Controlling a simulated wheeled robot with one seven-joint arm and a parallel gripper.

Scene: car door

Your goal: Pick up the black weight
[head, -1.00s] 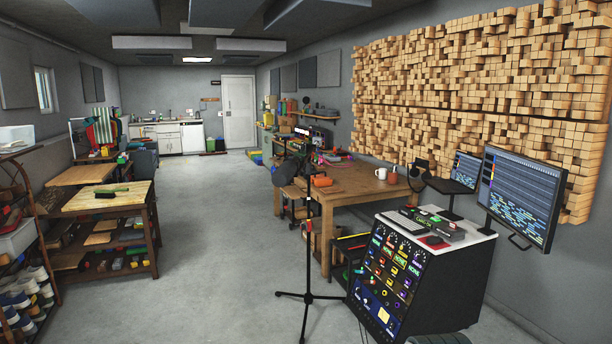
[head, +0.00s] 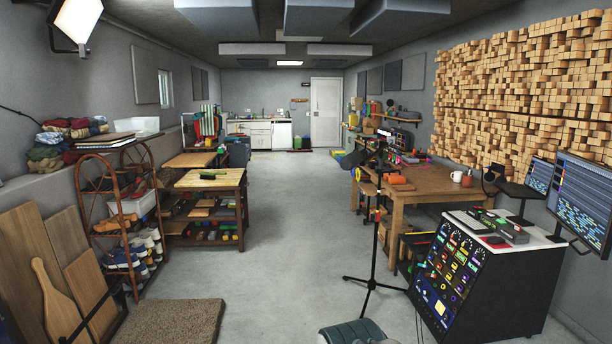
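I cannot make out a black weight for certain in the head view. The wooden workbench (head: 425,188) on the right holds several small items, among them an orange one (head: 397,180) and mugs (head: 456,176). The small wooden table (head: 213,179) on the left has a long dark and yellow-green item on top and a crowded shelf below. Items at this distance are too small to identify. My gripper is not in view.
A black microphone stand (head: 372,240) stands on the floor before the workbench. A control console (head: 505,275) with monitors is at right. A shoe rack (head: 122,225), leaning boards (head: 62,285) and a mat (head: 168,322) are at left. The central concrete floor (head: 290,215) is clear.

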